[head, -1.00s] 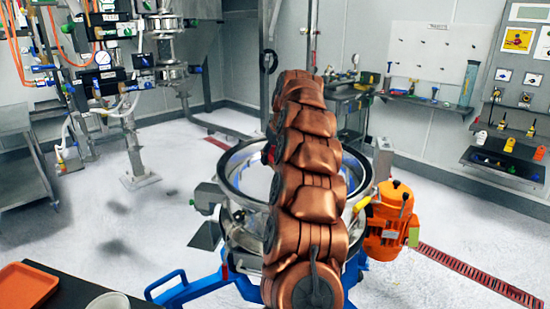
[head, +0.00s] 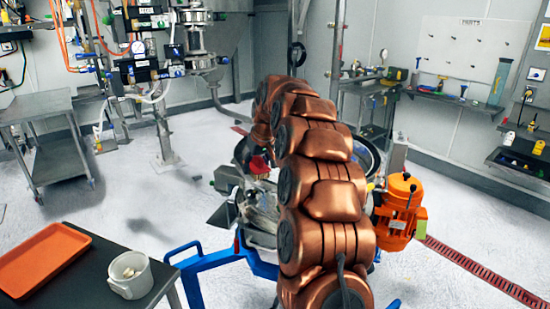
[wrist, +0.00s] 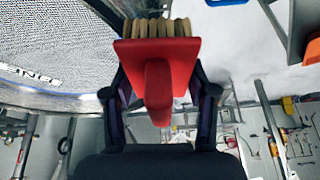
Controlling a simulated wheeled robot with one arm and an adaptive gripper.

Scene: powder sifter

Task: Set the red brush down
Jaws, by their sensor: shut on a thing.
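The red brush (wrist: 157,62) with tan bristles is held between the two black fingers of my gripper (wrist: 160,100) in the wrist view. Its bristles point to the top of that picture. In the head view, a red part of the brush (head: 259,164) shows at the left side of my copper arm, in front of the sifter (head: 366,158). My arm hides most of the gripper there. In the wrist view, the sifter's mesh (wrist: 50,45) lies to the left of the brush, and the brush looks clear of it.
A dark table (head: 88,282) at the lower left carries an orange tray (head: 45,258) and a white cup (head: 130,276) with something in it. An orange motor (head: 398,215) is on the sifter's right side. A steel cart (head: 45,125) stands at the far left.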

